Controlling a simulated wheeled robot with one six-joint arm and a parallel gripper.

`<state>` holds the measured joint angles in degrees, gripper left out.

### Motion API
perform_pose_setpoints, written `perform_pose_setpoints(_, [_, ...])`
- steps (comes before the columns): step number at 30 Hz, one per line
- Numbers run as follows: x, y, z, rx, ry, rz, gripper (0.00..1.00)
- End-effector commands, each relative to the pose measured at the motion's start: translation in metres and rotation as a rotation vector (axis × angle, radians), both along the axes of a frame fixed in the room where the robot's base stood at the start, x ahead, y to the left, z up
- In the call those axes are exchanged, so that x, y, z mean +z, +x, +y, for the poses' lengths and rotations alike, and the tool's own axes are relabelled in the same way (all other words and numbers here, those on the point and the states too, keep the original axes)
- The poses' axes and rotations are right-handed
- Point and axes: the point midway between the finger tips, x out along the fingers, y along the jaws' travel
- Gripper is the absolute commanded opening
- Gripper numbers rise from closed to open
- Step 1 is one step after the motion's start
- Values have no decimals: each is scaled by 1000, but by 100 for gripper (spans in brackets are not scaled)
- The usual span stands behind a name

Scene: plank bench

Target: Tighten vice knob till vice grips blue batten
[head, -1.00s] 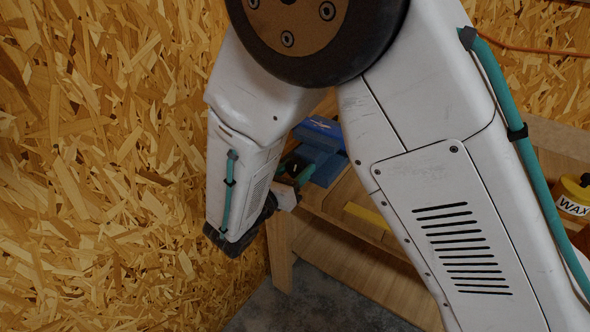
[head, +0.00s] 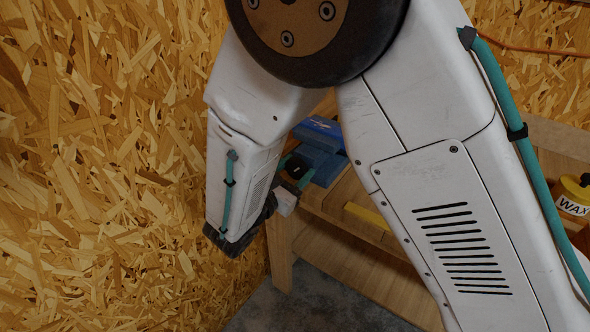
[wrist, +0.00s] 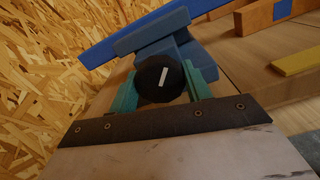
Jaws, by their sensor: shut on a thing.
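The black round vice knob (wrist: 152,88) with a white mark is in the middle of the wrist view, the mark tilted slightly right of upright. My gripper (wrist: 162,80) is shut on it, one green finger on each side. In the head view my gripper (head: 295,168) is partly hidden by my arm. The blue vice (wrist: 188,52) stands behind the knob at the bench edge; it also shows in the head view (head: 327,166). The brighter blue batten (wrist: 100,50) lies across the vice at a slant. Whether the jaws touch it I cannot tell.
A chipboard wall (head: 110,150) stands close on the left. The plank bench (head: 345,195) carries a yellow bar (head: 366,216) and, at the right, a yellow wax container (head: 572,196). Wooden blocks (wrist: 245,18) lie at the top right of the wrist view.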

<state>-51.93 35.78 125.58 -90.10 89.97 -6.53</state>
Motion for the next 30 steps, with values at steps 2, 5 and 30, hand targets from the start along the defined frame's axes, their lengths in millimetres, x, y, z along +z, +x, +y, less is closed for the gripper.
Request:
perform_pose_setpoints(2, [0, 0, 0, 0, 28, -22, 26])
perform_pose_setpoints(5, [0, 0, 0, 0, 56, -44, 26])
perform_pose_setpoints(30, [0, 0, 0, 0, 90, -70, 58])
